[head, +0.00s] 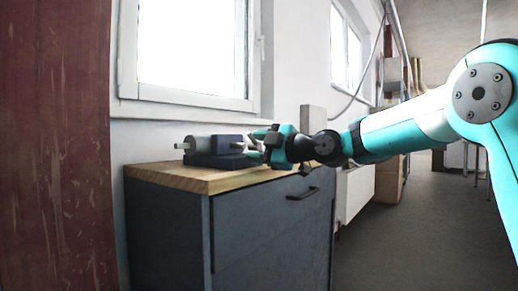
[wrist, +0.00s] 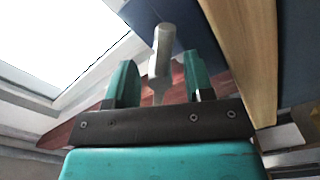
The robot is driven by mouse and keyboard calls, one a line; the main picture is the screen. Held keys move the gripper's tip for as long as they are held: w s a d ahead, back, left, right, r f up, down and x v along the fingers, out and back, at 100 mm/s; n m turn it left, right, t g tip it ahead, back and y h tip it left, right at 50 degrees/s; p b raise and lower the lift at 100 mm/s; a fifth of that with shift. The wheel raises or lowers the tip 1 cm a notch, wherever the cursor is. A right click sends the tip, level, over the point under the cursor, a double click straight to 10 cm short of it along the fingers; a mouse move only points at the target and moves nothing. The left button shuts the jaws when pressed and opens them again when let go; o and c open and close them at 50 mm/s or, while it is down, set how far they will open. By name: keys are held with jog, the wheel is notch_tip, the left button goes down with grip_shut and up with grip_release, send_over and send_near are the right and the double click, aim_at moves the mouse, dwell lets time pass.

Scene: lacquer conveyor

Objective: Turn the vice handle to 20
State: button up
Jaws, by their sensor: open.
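The vice (head: 228,160) is dark blue with a grey cylindrical part at its left, and it stands on the wooden cabinet top in the head view. My gripper (head: 256,145) is at its right end, level with it. In the wrist view, a grey metal handle (wrist: 162,42) comes out from the blue vice body (wrist: 182,14) towards my gripper (wrist: 162,76). The two teal fingers are open, one on each side of the handle's near end, with visible gaps on both sides. No number or scale is readable.
The wooden top (head: 180,177) belongs to a dark grey cabinet (head: 265,225) with a black pull. A window (head: 190,50) is in the wall behind. A dark red panel (head: 55,150) stands at the left. Open floor (head: 400,245) lies to the right.

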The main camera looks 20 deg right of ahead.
grip_shut()
jog(key=shift+m, duration=0.5)
dwell(0.6)
